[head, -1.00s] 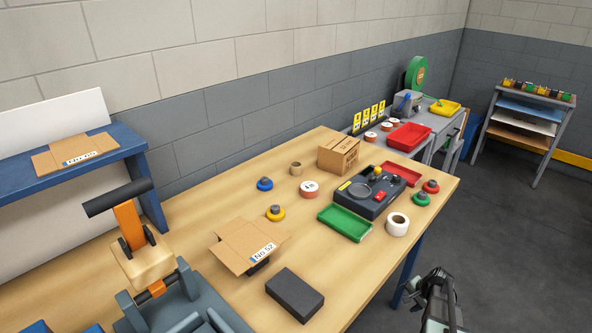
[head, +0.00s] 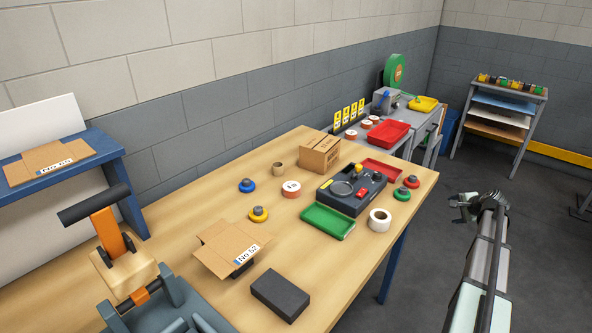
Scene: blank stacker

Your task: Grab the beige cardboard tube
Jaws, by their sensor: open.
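The beige cardboard tube (head: 278,169) is a short, hollow, tan ring standing on the wooden table, in front of a cardboard box and left of a white-and-orange roll. My gripper (head: 457,208) is at the right of the head view, over the grey floor beyond the table's right edge. It is empty and far from the tube. Its fingers are small in this view and hard to make out. Nothing hides the tube.
The wooden table (head: 290,225) holds a cardboard box (head: 319,155), an orange-and-white roll (head: 291,189), blue (head: 247,186) and yellow (head: 258,214) knobs, a green tray (head: 328,222), a dark caddy (head: 352,190), a white roll (head: 380,220) and a black block (head: 280,296).

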